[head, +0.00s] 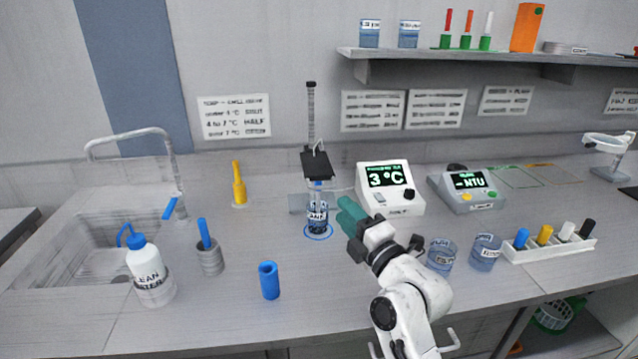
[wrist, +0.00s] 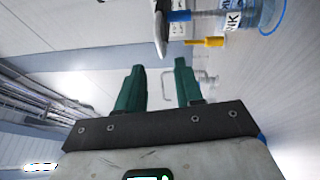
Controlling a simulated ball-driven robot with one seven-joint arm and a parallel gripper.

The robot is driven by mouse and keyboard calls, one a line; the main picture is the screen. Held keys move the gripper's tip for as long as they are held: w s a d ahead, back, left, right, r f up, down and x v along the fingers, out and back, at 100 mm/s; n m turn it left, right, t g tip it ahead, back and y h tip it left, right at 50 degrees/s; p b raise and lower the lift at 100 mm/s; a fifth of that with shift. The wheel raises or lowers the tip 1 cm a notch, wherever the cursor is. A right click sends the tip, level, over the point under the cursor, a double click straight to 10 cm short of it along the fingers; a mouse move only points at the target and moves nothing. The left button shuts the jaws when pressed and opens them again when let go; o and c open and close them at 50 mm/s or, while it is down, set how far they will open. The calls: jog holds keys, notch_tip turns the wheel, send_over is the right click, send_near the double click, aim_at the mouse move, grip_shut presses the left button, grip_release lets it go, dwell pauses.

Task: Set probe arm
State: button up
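The probe arm (head: 317,162) is a black plate on an upright dark post (head: 311,112) behind the counter's middle. A blue-topped probe (head: 316,185) hangs below it, its lower end in a labelled beaker (head: 317,214) standing on a blue ring. My gripper (head: 349,213), with green fingers, is just right of the beaker and below the plate's level, apart from the arm as far as I can tell. In the wrist view its fingers (wrist: 157,86) are spread with nothing between them. A dark part, probably of the probe arm (wrist: 161,30), shows beyond the fingertips, with the beaker (wrist: 240,14) beside it.
A meter (head: 388,185) reading 3 °C and an NTU meter (head: 468,188) stand right of the post. Two beakers (head: 441,253) and a rack of capped vials (head: 548,242) are at right. A blue cylinder (head: 269,280), wash bottle (head: 147,268) and sink (head: 100,250) are left.

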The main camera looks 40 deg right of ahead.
aim_at(323, 188)
jog(key=p+x, duration=0.3)
jog(key=x, duration=0.5)
jog(key=shift+w+r, duration=0.2)
jog(key=shift+w, duration=0.05)
jog(key=shift+w+d+p, duration=0.15)
jog(key=shift+w+p, duration=0.2)
jog(key=shift+w, duration=0.25)
grip_shut()
